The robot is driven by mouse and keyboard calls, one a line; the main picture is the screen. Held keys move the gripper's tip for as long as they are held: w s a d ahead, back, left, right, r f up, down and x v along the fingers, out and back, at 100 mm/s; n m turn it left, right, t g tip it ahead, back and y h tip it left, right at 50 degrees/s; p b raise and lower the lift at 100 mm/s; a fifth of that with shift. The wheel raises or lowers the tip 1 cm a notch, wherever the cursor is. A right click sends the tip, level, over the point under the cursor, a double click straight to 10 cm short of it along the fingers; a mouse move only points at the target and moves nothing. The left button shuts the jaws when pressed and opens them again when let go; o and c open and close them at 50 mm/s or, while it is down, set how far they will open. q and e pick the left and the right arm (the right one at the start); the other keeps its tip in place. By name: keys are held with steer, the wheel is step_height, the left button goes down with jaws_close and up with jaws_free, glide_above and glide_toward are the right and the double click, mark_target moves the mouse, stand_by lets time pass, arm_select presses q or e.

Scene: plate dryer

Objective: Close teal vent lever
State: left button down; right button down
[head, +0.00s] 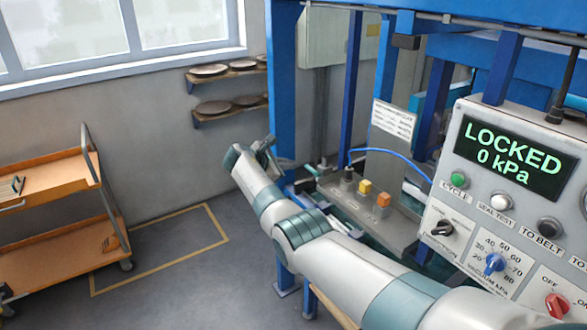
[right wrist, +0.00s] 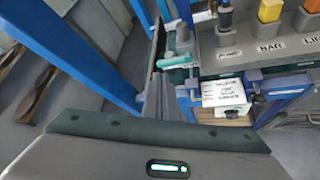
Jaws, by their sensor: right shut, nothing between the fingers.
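The teal vent lever (right wrist: 176,61) shows in the right wrist view as a thin teal bar beside a grey post (right wrist: 183,42), at the left end of a grey valve panel. My right gripper (right wrist: 160,98) is shut and empty, its fingers just left of the lever; whether they touch it I cannot tell. In the head view my right gripper (head: 266,147) is at the blue frame, left of the panel, and the lever cannot be made out clearly there. My left gripper is not in view.
Blue frame posts (head: 283,80) stand close to my right gripper. The grey panel (head: 352,203) carries a yellow knob (head: 365,187) and an orange knob (head: 384,200). A control box (head: 507,190) reads LOCKED, 0 kPa. An orange cart (head: 60,250) stands left; floor between is clear.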

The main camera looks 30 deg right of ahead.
steer(key=a+r+b, duration=0.2)
steer(key=a+r, duration=0.1)
steer(key=a, duration=0.2)
steer(key=shift+s+a+r, duration=0.2)
steer(key=shift+a+r, duration=0.2)
